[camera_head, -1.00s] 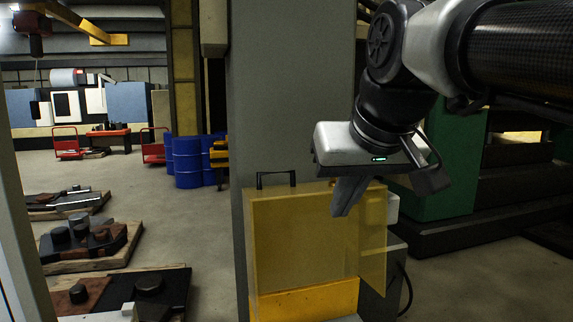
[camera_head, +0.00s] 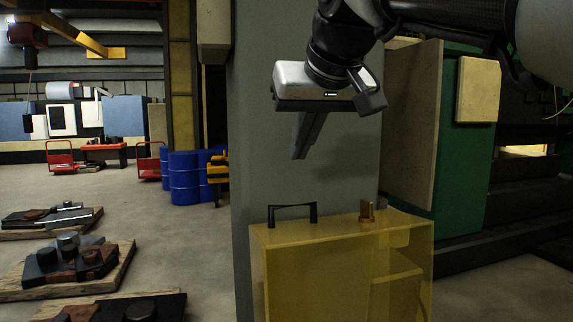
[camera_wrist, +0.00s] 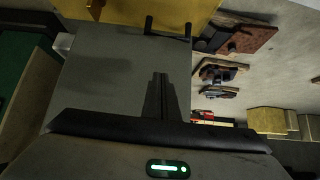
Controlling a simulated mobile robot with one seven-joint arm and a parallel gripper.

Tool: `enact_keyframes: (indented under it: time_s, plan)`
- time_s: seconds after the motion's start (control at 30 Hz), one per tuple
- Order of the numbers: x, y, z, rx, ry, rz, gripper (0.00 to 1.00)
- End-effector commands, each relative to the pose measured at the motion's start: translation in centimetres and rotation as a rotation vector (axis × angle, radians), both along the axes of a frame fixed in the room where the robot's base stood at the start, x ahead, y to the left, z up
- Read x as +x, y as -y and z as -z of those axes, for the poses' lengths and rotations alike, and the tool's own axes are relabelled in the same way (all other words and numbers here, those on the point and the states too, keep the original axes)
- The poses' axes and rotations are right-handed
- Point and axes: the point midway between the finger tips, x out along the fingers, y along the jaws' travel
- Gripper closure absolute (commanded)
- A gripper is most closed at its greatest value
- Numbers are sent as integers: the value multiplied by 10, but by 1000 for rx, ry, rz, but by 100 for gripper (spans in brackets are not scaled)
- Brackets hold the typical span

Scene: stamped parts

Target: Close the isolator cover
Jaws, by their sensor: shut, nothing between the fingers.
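The isolator cover (camera_head: 310,275) is a translucent yellow box-like panel at the lower middle of the head view, in front of a grey column. A black bar handle (camera_head: 292,207) stands on its top left, and a small brass-coloured piece (camera_head: 367,212) stands at its top right. The frames do not clearly show how far the cover is open. My gripper (camera_head: 300,153) is shut and empty above the handle, apart from it, pointing down. In the wrist view, my gripper (camera_wrist: 159,76) points toward the handle (camera_wrist: 168,28) and the yellow cover (camera_wrist: 130,10).
The grey column (camera_head: 250,130) rises directly behind the cover. A beige panel (camera_head: 412,120) and a green machine (camera_head: 460,160) stand at the right. Blue drums (camera_head: 185,178) and pallets of metal parts (camera_head: 70,265) are at the left, with open floor between.

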Motion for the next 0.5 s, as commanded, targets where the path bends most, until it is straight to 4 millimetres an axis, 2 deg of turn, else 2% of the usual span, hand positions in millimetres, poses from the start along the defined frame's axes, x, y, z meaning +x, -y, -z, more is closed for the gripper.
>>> enact_keyframes:
  time_s: [0.43,0.47,0.5]
  plan:
    - [61,-18,66,-2,-6,0,100]
    - [61,-18,68,-1,-3,0,100]
    - [51,-15,70,0,0,0,100]
